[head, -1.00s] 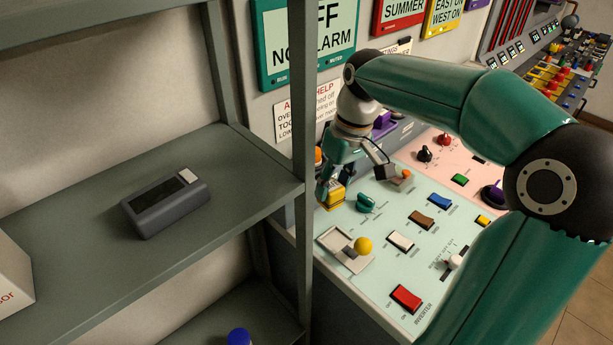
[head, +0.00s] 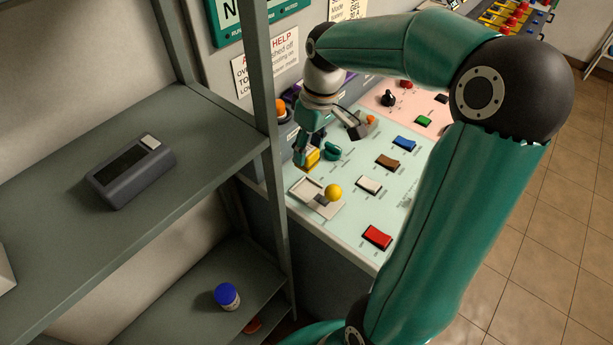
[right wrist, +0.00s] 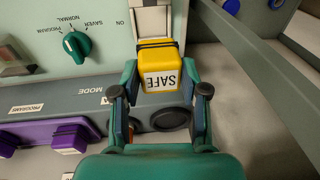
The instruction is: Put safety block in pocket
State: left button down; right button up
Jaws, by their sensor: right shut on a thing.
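The yellow safety block (head: 312,159) is in my right gripper (head: 307,152), over the near left part of the pale green control panel. In the right wrist view the block (right wrist: 160,64) shows a white SAFE label and a dark band, and the gripper fingers (right wrist: 162,92) are shut on its two sides. It overlaps the end of a pale lever plate (head: 303,188) in that view. I cannot tell whether it touches the panel. I cannot make out a pocket for certain. My left gripper is not in view.
A grey shelf post (head: 267,100) rises left of the panel. The shelf holds a dark grey device (head: 130,172); a blue-capped jar (head: 227,296) stands lower.

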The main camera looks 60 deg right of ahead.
aim_at(314, 149)
notch_tip(314, 149, down, 9)
dwell(0.5)
jog(key=shift+f, duration=0.1)
jog(key=o, duration=1.2)
jog(key=shift+c, duration=0.2)
jog(key=r, duration=0.4)
jog(key=s+r, duration=0.1)
jog(key=r, duration=0.3)
jog(key=d+r, duration=0.1)
jog(key=r, duration=0.3)
jog(key=shift+s, duration=0.15)
